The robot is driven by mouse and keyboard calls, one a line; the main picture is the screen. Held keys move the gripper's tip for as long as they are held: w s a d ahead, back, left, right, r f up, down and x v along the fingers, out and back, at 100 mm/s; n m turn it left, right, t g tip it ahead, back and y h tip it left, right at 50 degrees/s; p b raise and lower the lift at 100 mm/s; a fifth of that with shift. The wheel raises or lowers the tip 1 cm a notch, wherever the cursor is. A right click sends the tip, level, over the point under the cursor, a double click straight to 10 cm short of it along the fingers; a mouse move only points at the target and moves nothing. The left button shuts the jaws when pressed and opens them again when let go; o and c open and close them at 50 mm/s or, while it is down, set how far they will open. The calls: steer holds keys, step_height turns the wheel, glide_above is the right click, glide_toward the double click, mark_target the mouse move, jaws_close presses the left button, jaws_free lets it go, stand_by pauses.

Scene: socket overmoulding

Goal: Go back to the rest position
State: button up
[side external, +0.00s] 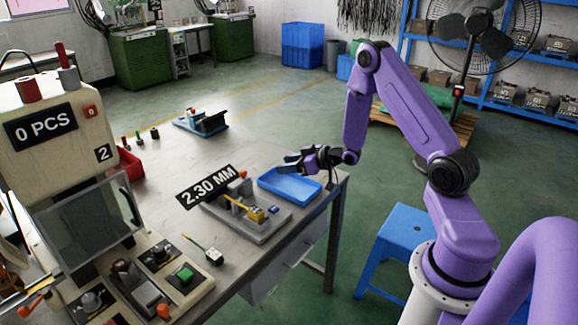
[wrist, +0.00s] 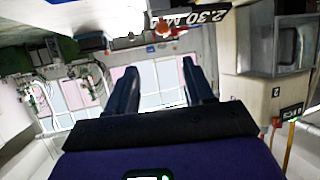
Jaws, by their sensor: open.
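My gripper (side external: 290,161) is at the end of my purple arm, just above and behind the blue tray (side external: 290,186) at the right end of the table. In the wrist view my gripper (wrist: 155,75) has its two dark fingers apart with nothing between them. The view there is upside down and looks across the room. A grey fixture (side external: 245,218) with a yellow part and a "2.30 MM" sign (side external: 208,187) stands left of the tray. The sign also shows at the top of the wrist view (wrist: 195,18).
The moulding machine (side external: 60,110) with a "0 PCS" display stands at the left, with a clear guard and a green button (side external: 185,274) in front. A blue-based tool (side external: 203,121) and a red bin (side external: 128,163) sit farther back. A blue stool (side external: 405,225) stands by my base.

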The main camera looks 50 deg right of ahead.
steer(key=s+a+r+n+g, duration=0.35)
steer(key=s+a, duration=0.25)
steer(key=a, duration=0.4)
steer(key=s+a+r+n+g, duration=0.25)
steer(key=s+a+g, duration=0.2)
steer(key=a, duration=0.55)
steer(key=s+r+n+g+h, duration=0.1)
steer(key=s+r+g, duration=0.1)
steer(key=s, duration=1)
steer(key=s+r+n+g+h, duration=0.2)
steer(key=s+r, duration=0.2)
steer(key=s, duration=0.8)
steer(key=shift+a+r+n+g, duration=0.2)
steer(key=shift+r+n+g, duration=0.1)
steer(key=shift+r+g, duration=0.1)
